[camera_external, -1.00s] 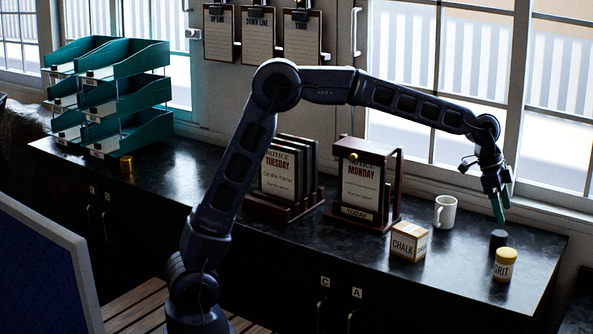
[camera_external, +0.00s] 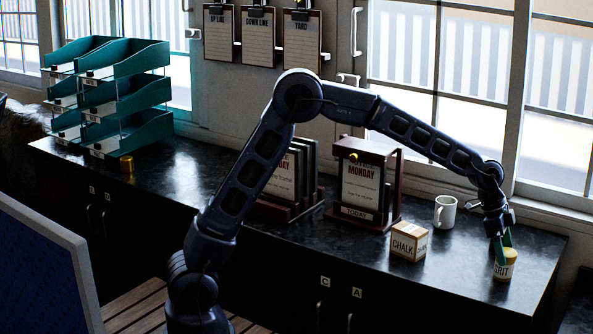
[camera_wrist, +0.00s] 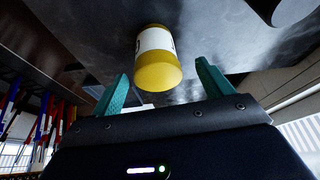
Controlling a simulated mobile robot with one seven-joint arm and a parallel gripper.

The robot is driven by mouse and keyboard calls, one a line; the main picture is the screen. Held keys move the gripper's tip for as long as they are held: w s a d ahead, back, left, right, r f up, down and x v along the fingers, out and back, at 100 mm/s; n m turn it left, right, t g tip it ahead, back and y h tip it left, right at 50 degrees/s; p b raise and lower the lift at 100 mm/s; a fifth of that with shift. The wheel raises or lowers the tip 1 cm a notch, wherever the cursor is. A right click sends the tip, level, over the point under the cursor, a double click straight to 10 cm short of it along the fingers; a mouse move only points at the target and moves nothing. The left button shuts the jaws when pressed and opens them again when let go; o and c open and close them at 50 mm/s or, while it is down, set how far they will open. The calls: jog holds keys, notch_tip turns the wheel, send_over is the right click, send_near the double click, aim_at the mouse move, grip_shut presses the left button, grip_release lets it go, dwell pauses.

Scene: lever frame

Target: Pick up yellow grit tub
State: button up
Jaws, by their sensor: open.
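The yellow grit tub (camera_external: 505,266) stands upright near the right front corner of the dark counter, with a yellow lid and a white label. My gripper (camera_external: 502,246) is open at the tub, its teal fingers pointing down and partly covering the tub in the external view. In the wrist view the tub (camera_wrist: 157,62) shows ahead of the two spread teal fingers (camera_wrist: 162,85), lying between their directions and slightly toward the left one. Nothing is held.
A chalk box (camera_external: 408,242) stands left of the tub, and a white mug (camera_external: 445,212) behind it. The notice rack (camera_external: 383,222) stands further left. A dark cylinder (camera_wrist: 290,12) shows at the wrist view's upper right. The counter's front edge is close to the tub.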

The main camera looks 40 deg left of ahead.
aim_at(506, 251)
jog(key=x, duration=0.4)
jog(key=shift+s+d+f, duration=0.1)
jog(key=shift+d+f, duration=0.05)
jog(key=shift+f, duration=0.15)
jog(key=c, duration=1.2)
jog(key=shift+c, duration=0.2)
jog(key=shift+r, duration=0.2)
